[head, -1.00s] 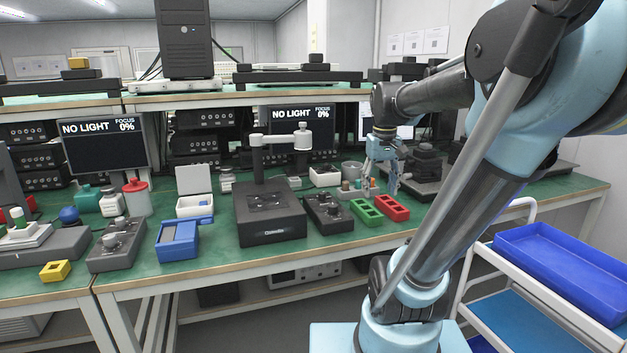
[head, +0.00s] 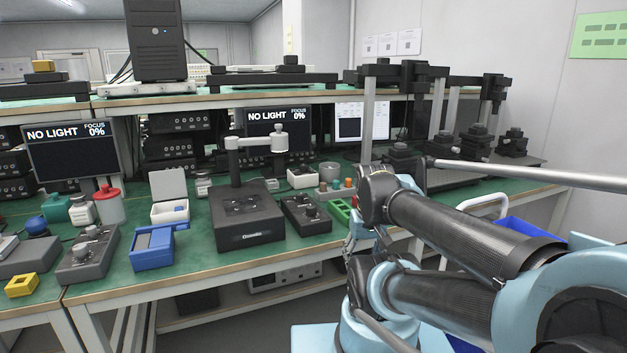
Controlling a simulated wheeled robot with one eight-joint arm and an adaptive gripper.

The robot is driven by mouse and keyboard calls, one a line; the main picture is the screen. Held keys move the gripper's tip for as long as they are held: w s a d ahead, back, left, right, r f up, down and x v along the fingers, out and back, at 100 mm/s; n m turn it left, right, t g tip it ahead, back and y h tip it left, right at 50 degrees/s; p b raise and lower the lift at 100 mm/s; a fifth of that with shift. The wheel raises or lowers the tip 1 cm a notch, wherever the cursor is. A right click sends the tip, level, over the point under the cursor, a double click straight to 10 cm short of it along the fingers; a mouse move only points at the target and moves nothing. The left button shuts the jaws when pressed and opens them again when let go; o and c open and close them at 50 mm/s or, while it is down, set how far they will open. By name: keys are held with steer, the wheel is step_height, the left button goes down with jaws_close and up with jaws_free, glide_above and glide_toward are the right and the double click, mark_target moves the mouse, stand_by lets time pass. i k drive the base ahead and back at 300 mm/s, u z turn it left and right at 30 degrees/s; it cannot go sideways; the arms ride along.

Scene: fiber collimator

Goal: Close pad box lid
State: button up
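The white box with a raised lid, which looks like the pad box (head: 170,216), stands on the green bench left of centre. Its white lid (head: 168,185) stands open, nearly upright, at the back of the box. My gripper (head: 350,243) is near the front edge of the bench, well to the right of the box and apart from it. The gripper is small and partly hidden by my arm, so its opening is unclear.
A blue device (head: 153,248) sits just in front of the box. A black stage with a post (head: 247,215) stands to its right, and a red-capped bottle (head: 109,205) to its left. A green holder (head: 340,209) lies near my gripper.

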mark_target(166, 184)
steer(key=u, duration=0.9)
steer(key=k, duration=0.95)
steer(key=u, duration=0.3)
steer(key=i, duration=0.95)
